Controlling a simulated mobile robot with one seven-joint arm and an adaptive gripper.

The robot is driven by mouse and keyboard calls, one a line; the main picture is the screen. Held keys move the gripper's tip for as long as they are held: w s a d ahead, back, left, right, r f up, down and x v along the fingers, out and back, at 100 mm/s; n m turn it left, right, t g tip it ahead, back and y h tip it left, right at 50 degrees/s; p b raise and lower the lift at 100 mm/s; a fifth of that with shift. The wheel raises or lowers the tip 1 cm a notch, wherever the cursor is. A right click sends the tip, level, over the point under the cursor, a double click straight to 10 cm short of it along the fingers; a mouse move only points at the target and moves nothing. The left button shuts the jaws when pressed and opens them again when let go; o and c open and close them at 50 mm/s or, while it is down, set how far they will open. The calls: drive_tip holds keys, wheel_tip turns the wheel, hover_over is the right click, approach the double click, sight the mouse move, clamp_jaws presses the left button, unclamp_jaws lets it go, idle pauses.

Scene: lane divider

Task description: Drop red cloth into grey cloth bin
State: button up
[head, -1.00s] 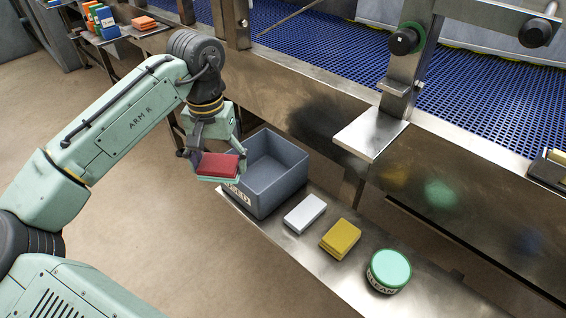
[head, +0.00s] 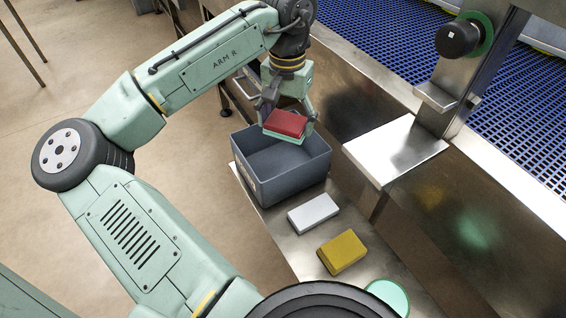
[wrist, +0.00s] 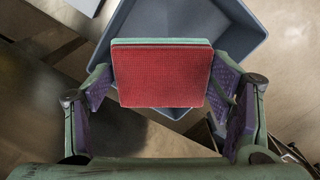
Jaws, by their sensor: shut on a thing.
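A folded red cloth (head: 285,123) with a pale green layer under it is held in my gripper (head: 284,128). In the wrist view the red cloth (wrist: 161,76) sits between the two purple-padded fingers of my gripper (wrist: 161,88), which is shut on it. The grey cloth bin (head: 291,176) stands on a steel shelf, open at the top. The cloth is above the bin's opening, towards its far side in the head view. In the wrist view the grey bin (wrist: 228,25) shows behind and below the cloth, partly hidden by it.
A white folded cloth (head: 313,213) and a yellow one (head: 342,252) lie on the steel shelf (head: 282,233) in front of the bin. A green-lidded tub (head: 388,294) is partly hidden by my body. A steel ledge (head: 395,150) juts out right of the bin.

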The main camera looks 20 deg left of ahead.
wheel_tip(320, 180, down, 5)
drive_tip(key=b, duration=0.4)
drive_tip(key=shift+r, duration=0.1)
drive_tip(key=o, duration=1.2)
drive_tip(key=shift+w+r, duration=0.1)
wheel_tip(320, 180, up, 12)
drive_tip(key=shift+f, duration=0.1)
